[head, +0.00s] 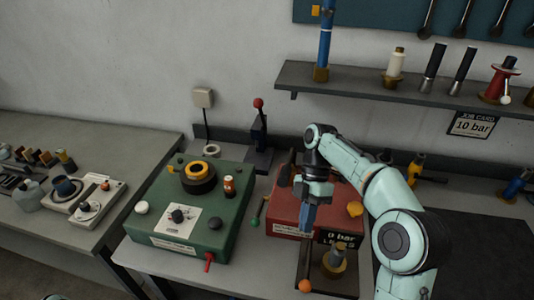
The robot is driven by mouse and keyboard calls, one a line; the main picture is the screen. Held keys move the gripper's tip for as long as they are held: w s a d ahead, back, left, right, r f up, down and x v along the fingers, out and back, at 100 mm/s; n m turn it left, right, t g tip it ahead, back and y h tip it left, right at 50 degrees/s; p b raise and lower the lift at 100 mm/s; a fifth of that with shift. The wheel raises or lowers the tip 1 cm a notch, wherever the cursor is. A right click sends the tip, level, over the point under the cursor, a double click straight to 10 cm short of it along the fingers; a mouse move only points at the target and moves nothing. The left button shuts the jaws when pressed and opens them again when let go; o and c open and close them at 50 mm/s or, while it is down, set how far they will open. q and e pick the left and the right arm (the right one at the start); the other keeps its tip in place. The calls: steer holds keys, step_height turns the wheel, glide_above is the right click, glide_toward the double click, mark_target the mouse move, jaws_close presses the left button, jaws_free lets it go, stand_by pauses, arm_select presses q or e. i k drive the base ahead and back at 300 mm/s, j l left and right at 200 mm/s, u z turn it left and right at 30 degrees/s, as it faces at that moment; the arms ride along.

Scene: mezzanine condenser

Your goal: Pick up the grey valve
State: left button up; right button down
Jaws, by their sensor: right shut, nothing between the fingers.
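I cannot tell for sure which thing is the grey valve. A small fitting with a grey-brown upper part and a brass-coloured base (336,258) stands at the front of the right bench, in front of the red box. My right gripper (308,226) points down over the red box (284,205), to the left of and behind that fitting in the picture. It is shut and empty, and it hides part of the box. My left gripper is not in view.
A green box (153,232) with a knob and a dark ring stands left of the red box. A black lever with a red ball (258,104) rises behind. A shelf (345,87) with several tools hangs above. A dark mat (480,240) lies bare at right.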

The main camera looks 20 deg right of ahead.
mark_target(335, 261)
steer(key=k, duration=1)
